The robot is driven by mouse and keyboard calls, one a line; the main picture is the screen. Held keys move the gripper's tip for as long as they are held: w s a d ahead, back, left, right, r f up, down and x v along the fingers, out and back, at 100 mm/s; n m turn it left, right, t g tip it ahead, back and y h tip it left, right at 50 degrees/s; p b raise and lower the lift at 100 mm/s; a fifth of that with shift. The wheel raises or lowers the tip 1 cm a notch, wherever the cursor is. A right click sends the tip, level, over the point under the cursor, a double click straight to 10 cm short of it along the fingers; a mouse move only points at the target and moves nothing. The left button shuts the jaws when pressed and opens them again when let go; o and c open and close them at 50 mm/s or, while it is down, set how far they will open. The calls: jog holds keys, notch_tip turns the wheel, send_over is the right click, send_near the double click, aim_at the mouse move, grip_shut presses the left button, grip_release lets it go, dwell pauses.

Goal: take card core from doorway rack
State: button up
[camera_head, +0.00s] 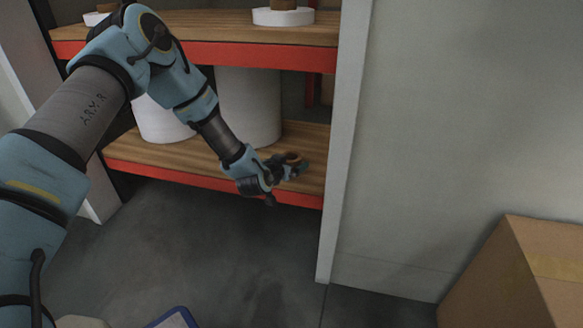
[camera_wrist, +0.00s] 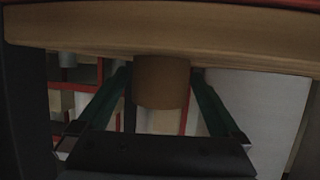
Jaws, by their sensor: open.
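The card core (camera_head: 293,158) is a short brown tube standing on the lower board of the doorway rack (camera_head: 135,150), near its right end. My gripper (camera_head: 284,171) is low over the front of that board, right at the core. In the wrist view, which looks upside down, the core (camera_wrist: 161,82) stands on the wooden board between my two dark green fingers (camera_wrist: 163,92). The fingers are open, one on each side of it, and I cannot tell whether either touches it. The core's lower part is partly hidden by my gripper in the head view.
White rolls (camera_head: 248,108) stand behind and left on the same board. A pale door frame (camera_head: 343,150) is close on the right. A cardboard box (camera_head: 520,280) stands lower right. The grey floor in front is mostly clear.

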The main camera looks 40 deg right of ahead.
jog(key=shift+d, duration=0.1)
jog(key=c, duration=1.2)
jog(key=shift+c, duration=0.2)
